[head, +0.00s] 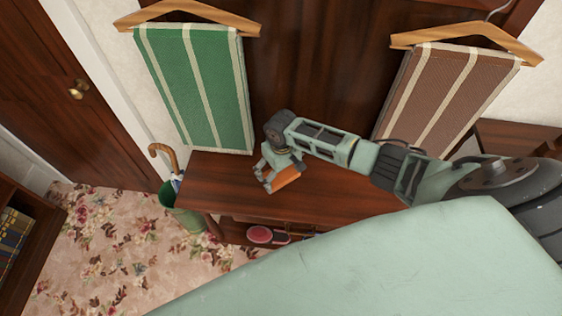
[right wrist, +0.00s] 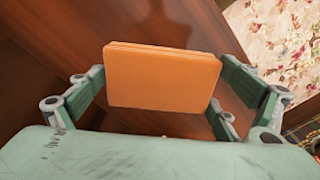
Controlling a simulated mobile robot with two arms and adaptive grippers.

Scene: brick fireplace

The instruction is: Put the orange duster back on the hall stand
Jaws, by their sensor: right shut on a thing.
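The orange duster (head: 287,180) is a flat orange block held in my right gripper (head: 276,176). In the right wrist view the duster (right wrist: 162,78) sits between the fingers, one on each side of it. The hall stand (head: 225,188) is a dark reddish wooden piece with a flat top and a tall back panel. My right gripper points down over the middle of its top. I cannot tell whether the duster touches the wood. My left gripper is not in view.
A green striped cloth (head: 195,85) and a brown striped one (head: 450,90) hang on wooden hangers at the back. A green bin (head: 182,210) with a cane stands left of the stand. Red-soled items (head: 260,234) lie on the lower shelf. The top's left part is bare.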

